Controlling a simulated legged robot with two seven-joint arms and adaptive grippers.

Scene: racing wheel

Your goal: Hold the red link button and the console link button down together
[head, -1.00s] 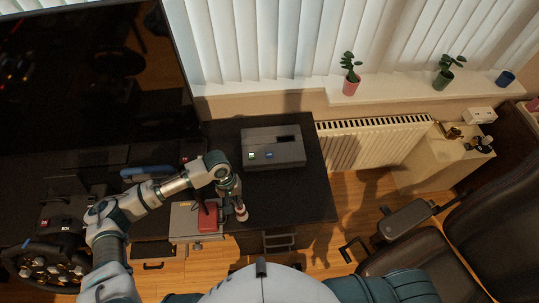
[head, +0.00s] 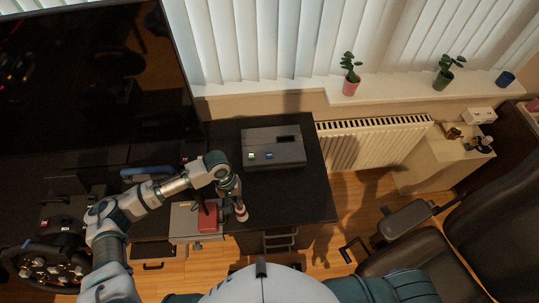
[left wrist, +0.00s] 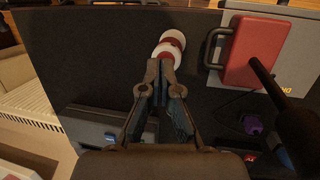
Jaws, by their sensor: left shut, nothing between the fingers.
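I cannot tell which button is the red link button. My right gripper is out of view.
A grey case (head: 183,222) lies under the red box. A steering wheel (head: 42,268) is at the lower left and a large dark screen (head: 90,80) stands behind. The desk's right part (head: 300,195) is clear. An office chair (head: 410,255) stands at the right.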

